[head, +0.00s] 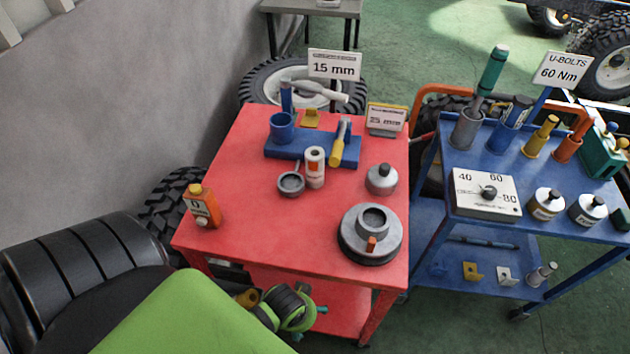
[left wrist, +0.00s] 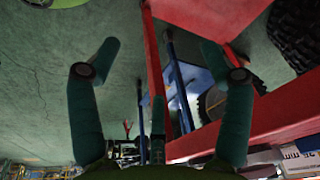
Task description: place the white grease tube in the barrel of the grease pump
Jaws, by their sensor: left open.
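The white grease tube (head: 315,168), with an orange-red band, stands upright on the red cart top (head: 250,190). Just behind it is a blue base (head: 348,159) carrying an open blue cylinder (head: 282,128) and a yellow-handled tool; this looks like the grease pump, its open cylinder being the barrel. No tube shows in the cylinder. My left gripper (head: 300,308) is low by the cart's front edge, apart from the tube. The left wrist view shows its teal fingers (left wrist: 160,58) spread wide and empty, with red cart framing beyond. My right gripper does not show.
On the red cart are an orange bottle (head: 202,206), a small grey cup (head: 291,184), a grey canister (head: 381,179) and a round grey fixture (head: 352,247). A blue trolley (head: 510,218) with several tools stands at right. The cart's front middle is clear.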

